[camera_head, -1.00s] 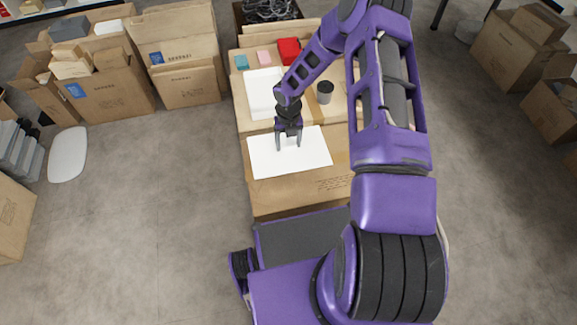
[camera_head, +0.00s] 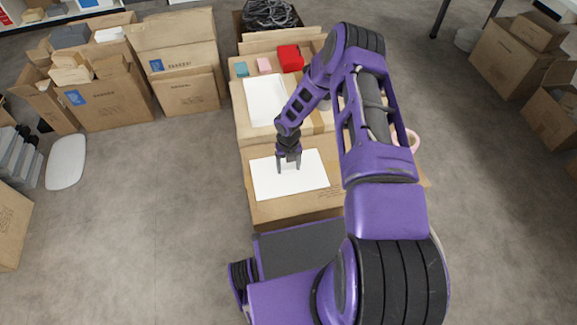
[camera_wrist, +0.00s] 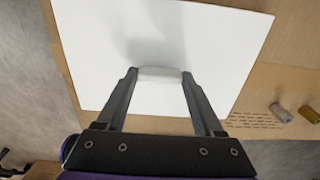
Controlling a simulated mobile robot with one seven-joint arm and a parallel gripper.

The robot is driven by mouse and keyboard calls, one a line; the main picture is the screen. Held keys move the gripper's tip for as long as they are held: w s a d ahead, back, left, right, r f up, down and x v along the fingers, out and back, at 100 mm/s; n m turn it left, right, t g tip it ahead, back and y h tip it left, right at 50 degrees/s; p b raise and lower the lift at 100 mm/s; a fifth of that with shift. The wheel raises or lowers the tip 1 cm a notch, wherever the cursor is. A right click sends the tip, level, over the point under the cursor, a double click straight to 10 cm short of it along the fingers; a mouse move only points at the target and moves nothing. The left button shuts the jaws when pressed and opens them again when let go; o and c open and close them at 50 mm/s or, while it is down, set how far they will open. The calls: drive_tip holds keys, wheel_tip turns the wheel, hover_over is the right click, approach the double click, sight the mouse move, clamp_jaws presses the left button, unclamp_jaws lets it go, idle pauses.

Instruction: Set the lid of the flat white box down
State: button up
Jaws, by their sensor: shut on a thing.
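The lid (camera_head: 312,178) is a flat white rectangular panel over the near cardboard carton. My gripper (camera_head: 289,169) is above its middle, pointing down. In the wrist view, my gripper (camera_wrist: 160,76) is shut on the small raised white grip of the lid (camera_wrist: 225,45). The lid looks about level; I cannot tell whether its underside touches the carton. The flat white box (camera_head: 264,100) appears as an open-looking white rectangle on the cartons behind the lid. Its right side is close to my arm.
The near carton (camera_head: 290,208) has bare cardboard in front of the lid. A teal block (camera_head: 241,69), a pink block (camera_head: 264,65) and a red box (camera_head: 290,58) stand behind the white box. Two small cylinders (camera_wrist: 281,112) lie right of the lid in the wrist view.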

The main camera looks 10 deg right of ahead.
sight(288, 168)
drive_tip(key=o, duration=1.5)
drive_tip(key=shift+f, duration=0.1)
drive_tip(key=shift+c, duration=0.2)
wheel_tip(288, 168, up, 12)
drive_tip(key=p, duration=0.2)
